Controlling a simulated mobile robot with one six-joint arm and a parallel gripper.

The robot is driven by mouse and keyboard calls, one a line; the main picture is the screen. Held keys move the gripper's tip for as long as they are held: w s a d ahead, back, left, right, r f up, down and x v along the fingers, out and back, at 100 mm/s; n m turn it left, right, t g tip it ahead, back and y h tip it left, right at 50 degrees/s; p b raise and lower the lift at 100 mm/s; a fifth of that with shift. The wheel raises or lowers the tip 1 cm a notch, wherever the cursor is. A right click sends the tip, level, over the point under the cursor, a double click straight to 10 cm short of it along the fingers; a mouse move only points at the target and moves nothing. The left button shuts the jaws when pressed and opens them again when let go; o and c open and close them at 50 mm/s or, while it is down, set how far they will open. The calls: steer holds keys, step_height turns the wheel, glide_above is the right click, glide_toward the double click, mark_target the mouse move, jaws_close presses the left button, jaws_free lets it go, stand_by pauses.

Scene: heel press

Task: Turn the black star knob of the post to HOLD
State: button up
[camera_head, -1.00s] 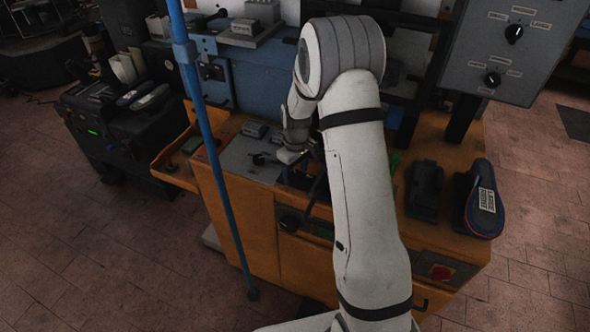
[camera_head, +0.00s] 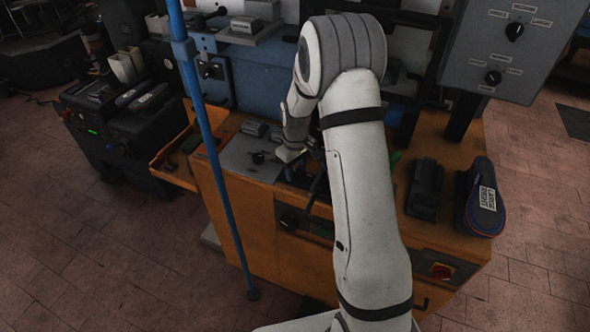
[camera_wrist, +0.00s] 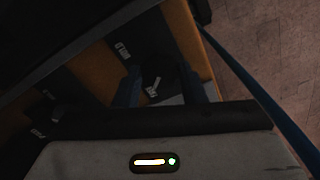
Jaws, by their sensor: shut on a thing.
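My gripper (camera_wrist: 160,88) is low over the work surface, its two dark fingers on either side of a small dark thing with a pale mark, which I take for the black star knob (camera_wrist: 153,86). The jaws are shut on it. The picture is too dark to make out the knob's arms or read its setting. A small pale label (camera_wrist: 122,50) shows beyond the fingers; I cannot read it surely. In the head view my gripper (camera_head: 288,155) is by the right edge of the grey plate, and my arm hides the knob and post.
A blue upright pole (camera_head: 215,150) stands in front of the orange bench (camera_head: 235,215), left of my arm. A grey control box (camera_head: 515,55) hangs at upper right. Floor at left is clear.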

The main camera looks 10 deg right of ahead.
mark_target(296, 172)
steer(key=m+b, duration=0.2)
steer(key=m, duration=0.1)
steer(key=shift+f+m, duration=0.15)
steer(key=shift+m, duration=0.25)
steer(key=m+b, duration=0.2)
steer(key=m, duration=0.2)
steer(key=shift+w+m+b, duration=0.1)
steer(key=shift+m+b, duration=0.2)
steer(key=m+b, duration=0.1)
steer(key=m, duration=0.3)
steer(key=shift+b, duration=0.3)
steer(key=shift+r+m+b, duration=0.2)
steer(key=shift+m+b, duration=0.3)
steer(key=shift+m, duration=1.9)
steer(key=o, duration=1)
step_height(296, 172, up, 8)
steer(key=shift+f, duration=0.15)
